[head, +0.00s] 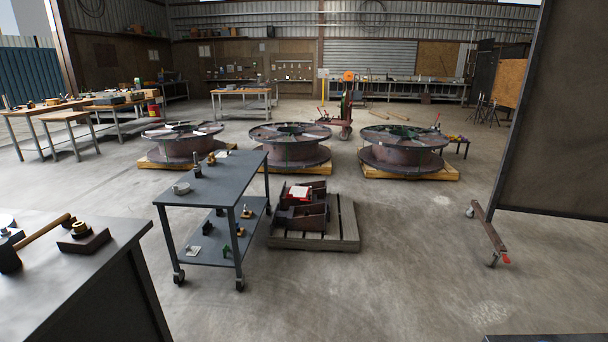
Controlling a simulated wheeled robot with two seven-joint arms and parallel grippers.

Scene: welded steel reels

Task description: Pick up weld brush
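I cannot single out a weld brush with certainty; the small tools are too small to tell apart. On the near dark table (75,285) at lower left lies a tool with a wooden handle (45,229) and a dark head. Beside it a brass-coloured knobbed piece (80,229) sits on a dark block (84,241). The grey wheeled cart (232,178) holds an upright tan-and-dark item (197,165), a pale rounded item (181,189) and a small yellowish piece (211,159) on its top. Several small parts lie on its lower shelf. Neither of my grippers is in view.
A pallet (345,230) with dark steel parts stands right of the cart. Large steel reels (290,146) stand behind. A dark panel (560,120) on a castered foot (489,232) blocks the right. Concrete floor is clear at centre right. Workbenches (66,118) line the left.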

